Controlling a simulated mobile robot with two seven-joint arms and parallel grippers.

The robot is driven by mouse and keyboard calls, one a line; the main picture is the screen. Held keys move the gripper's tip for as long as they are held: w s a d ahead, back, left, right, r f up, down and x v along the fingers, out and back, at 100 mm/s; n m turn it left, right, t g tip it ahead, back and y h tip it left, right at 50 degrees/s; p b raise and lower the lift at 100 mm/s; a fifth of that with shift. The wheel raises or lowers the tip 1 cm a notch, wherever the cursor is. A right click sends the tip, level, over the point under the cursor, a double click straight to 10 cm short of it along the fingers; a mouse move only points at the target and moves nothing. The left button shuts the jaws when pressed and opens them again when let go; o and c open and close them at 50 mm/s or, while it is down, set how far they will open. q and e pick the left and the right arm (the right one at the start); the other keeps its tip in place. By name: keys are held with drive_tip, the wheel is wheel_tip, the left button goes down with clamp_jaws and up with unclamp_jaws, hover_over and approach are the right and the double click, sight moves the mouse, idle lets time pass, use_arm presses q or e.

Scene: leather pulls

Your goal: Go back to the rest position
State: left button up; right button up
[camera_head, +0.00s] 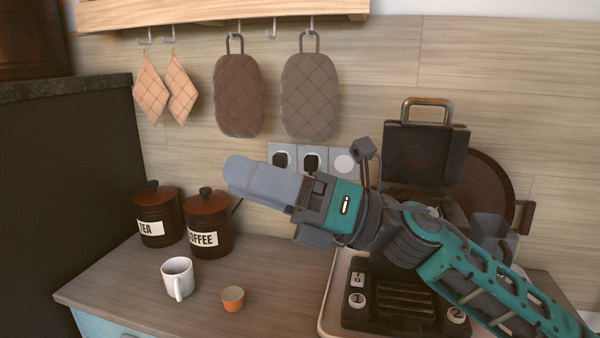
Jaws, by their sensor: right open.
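My right gripper (250,182) is in the middle of the view, at the end of my teal and grey right arm, which comes in from the lower right. Its fingers point left, in the air in front of the wall sockets and above the counter. It is open, with nothing seen held in it. It hides part of the wall and the sockets. My left gripper is not in view.
A white mug (178,278) and a small orange cup (233,298) stand on the wooden counter (120,277). Tea (157,216) and coffee (208,224) canisters stand behind. An open black grill (425,150) rises behind my arm. Oven mitts (240,95) hang above.

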drive_tip(key=w+d+f+m+t+h, duration=0.35)
drive_tip(key=m+t, duration=0.55)
drive_tip(key=m, duration=0.4)
drive_tip(key=w+d+f+m+t+h, duration=0.3)
drive_tip(key=d+m+t+h, duration=0.2)
drive_tip(key=m+t, duration=0.55)
drive_tip(key=s+d+f+m+g+h, duration=0.1)
drive_tip(key=d+f+m+g+h, duration=0.1)
drive_tip(key=d+f+m+h, duration=0.4)
drive_tip(key=s+d+f+m+g+h, duration=0.1)
drive_tip(key=d+f+m+g+h, duration=0.2)
drive_tip(key=f+m, duration=0.45)
drive_tip(key=s+d+f+m+g+h, duration=0.1)
drive_tip(key=s+d+f+m+g, duration=0.25)
drive_tip(key=s+f, duration=0.4)
drive_tip(key=s+d+f+m+g+h, duration=0.2)
drive_tip(key=s+f+g, duration=0.2)
drive_tip(key=s+f, duration=0.3)
drive_tip(key=s+d+f+m+g+h, duration=0.1)
drive_tip(key=s+d+f+m+g, duration=0.3)
drive_tip(key=s, duration=0.4)
drive_tip(key=w+a+f+n+t+y, duration=0.1)
drive_tip(key=w+a+f+t, duration=0.3)
drive_tip(key=f, duration=0.6)
drive_tip(key=w+n+t, duration=0.1)
drive_tip(key=w+t, duration=0.1)
drive_tip(key=t, duration=0.1)
drive_tip(key=shift+w+a, duration=0.15)
drive_tip(key=shift+w, duration=0.25)
